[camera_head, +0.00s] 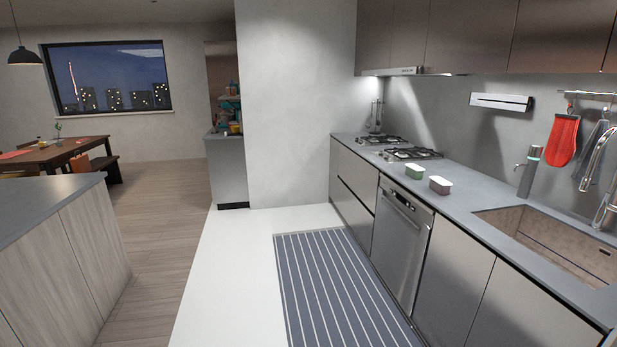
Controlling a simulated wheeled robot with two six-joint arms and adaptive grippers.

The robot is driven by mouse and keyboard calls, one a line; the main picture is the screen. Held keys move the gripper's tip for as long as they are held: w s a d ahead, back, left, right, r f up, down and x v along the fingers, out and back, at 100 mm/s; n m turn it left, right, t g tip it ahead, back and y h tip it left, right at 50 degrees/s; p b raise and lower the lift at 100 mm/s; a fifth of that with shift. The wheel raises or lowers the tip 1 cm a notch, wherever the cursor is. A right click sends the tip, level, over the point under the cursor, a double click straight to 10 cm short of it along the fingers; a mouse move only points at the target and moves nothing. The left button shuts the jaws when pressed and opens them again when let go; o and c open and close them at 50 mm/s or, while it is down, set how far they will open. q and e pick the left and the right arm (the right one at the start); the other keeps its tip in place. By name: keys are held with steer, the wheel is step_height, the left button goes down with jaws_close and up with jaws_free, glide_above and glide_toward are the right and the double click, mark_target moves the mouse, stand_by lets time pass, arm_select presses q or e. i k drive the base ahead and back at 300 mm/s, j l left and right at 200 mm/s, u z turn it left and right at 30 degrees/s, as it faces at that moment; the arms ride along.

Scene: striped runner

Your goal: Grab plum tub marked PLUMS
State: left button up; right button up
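Two small tubs stand apart on the grey counter between the hob and the sink in the head view. One tub (415,172) has a green body and a pale top. The other tub (440,186), nearer and to the right, is dull pinkish-mauve with a pale top. Both are too small for any marking to be read, so I cannot tell from lettering which says PLUMS. Neither of my grippers is in view.
The counter (462,199) runs along the right, with a sink (555,240), tap and soap dispenser (529,170). A hob (411,154) lies beyond the tubs. A striped runner (335,290) covers clear floor before the oven. An island (60,240) stands left.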

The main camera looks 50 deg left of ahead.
mark_target(441, 186)
steer(key=u, duration=0.7)
